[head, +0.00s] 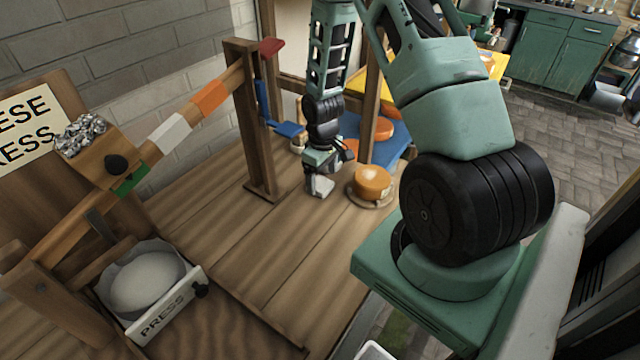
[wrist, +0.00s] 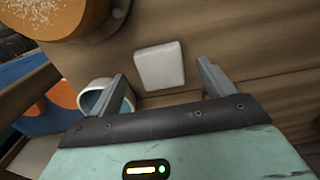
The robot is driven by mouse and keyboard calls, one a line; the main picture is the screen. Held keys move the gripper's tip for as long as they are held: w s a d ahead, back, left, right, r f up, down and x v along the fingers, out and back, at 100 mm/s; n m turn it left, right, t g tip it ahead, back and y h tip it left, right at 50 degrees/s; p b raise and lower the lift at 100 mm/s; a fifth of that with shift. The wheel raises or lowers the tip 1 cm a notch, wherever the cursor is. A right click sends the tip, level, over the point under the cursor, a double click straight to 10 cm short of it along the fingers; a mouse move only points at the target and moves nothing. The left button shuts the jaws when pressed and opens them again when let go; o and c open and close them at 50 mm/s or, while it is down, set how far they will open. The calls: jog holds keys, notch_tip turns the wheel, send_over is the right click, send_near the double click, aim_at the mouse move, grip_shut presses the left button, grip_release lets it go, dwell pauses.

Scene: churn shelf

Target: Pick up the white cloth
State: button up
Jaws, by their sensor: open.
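The white cloth (wrist: 160,67) looks like a small folded square pad on the wooden bench. In the wrist view it lies between and a little beyond my two fingertips, with bare wood on either side of it. My gripper (wrist: 162,72) is open and empty, and I see no contact with the cloth. In the head view my gripper (head: 324,166) hangs low over the bench, and a white patch just below it appears to be the cloth (head: 321,187), partly covered by the gripper.
A white cup (wrist: 95,96) is beside the left finger. A blue tray (head: 395,152) holds orange wheels behind.

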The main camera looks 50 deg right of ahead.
aim_at(322, 184)
jog(key=shift+f, duration=1.25)
jog(key=shift+c, duration=0.3)
jog(key=c, duration=1.1)
jog(key=shift+r, duration=0.1)
notch_tip(322, 184, up, 18)
jog(key=shift+f+b, duration=0.1)
jog(key=shift+b, duration=1.05)
